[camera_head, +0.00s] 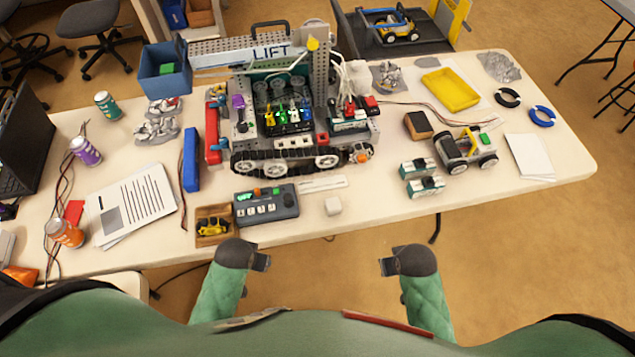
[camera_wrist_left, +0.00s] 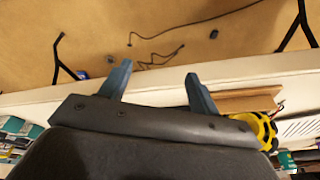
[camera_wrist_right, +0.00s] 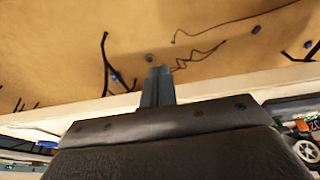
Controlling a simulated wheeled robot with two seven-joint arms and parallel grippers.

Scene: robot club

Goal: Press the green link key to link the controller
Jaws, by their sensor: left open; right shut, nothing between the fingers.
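The controller (camera_head: 267,206) is a dark grey box near the table's front edge. It has a row of white keys, and small orange and green spots show along its back edge; the green one (camera_head: 277,190) looks like the green key, but it is too small to read. My left gripper (camera_head: 262,262) is in front of the table edge, below the controller and apart from it. Its fingers stand apart and empty in the left wrist view (camera_wrist_left: 157,75). My right gripper (camera_head: 386,266) is off the table edge to the right. Its fingers are together and empty in the right wrist view (camera_wrist_right: 158,72).
A large tracked robot (camera_head: 300,158) stands behind. Teal-and-grey blocks (camera_head: 420,168) and a small vehicle (camera_head: 466,150) are further right.

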